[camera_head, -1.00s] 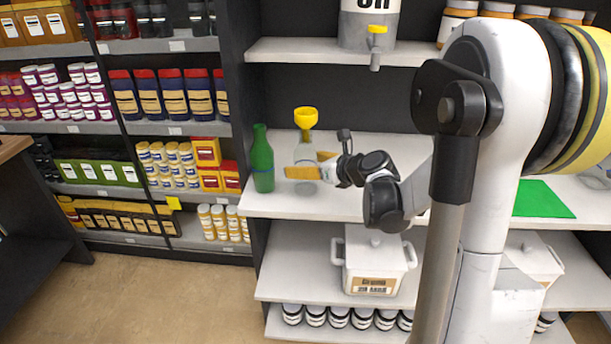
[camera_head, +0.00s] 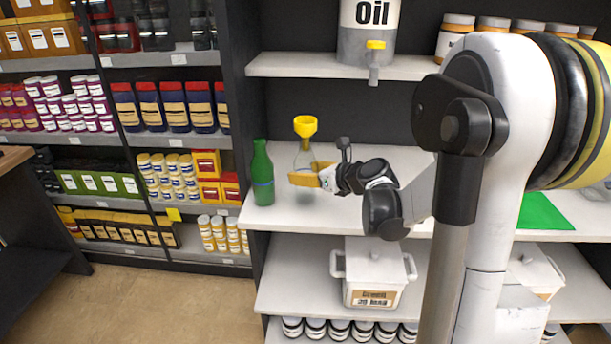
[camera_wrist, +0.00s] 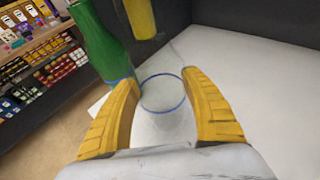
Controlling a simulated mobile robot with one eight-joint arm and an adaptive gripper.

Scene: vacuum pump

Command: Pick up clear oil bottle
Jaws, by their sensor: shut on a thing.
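The clear oil bottle (camera_head: 304,159) is see-through, with a yellow funnel (camera_head: 305,126) in its top. It is upright over the white middle shelf; I cannot tell whether its base touches the shelf. My gripper (camera_head: 304,179) reaches in from the right and is shut on the bottle's body. In the wrist view the yellow fingers of my gripper (camera_wrist: 159,80) sit on either side of the clear bottle (camera_wrist: 162,93), which shows a blue ring. The funnel (camera_wrist: 140,18) is at the top there.
A green bottle (camera_head: 262,176) stands close on the left; it also shows beside the left finger in the wrist view (camera_wrist: 99,43). An oil container with a tap (camera_head: 375,45) is on the shelf above. A green mat (camera_head: 541,211) lies to the right.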

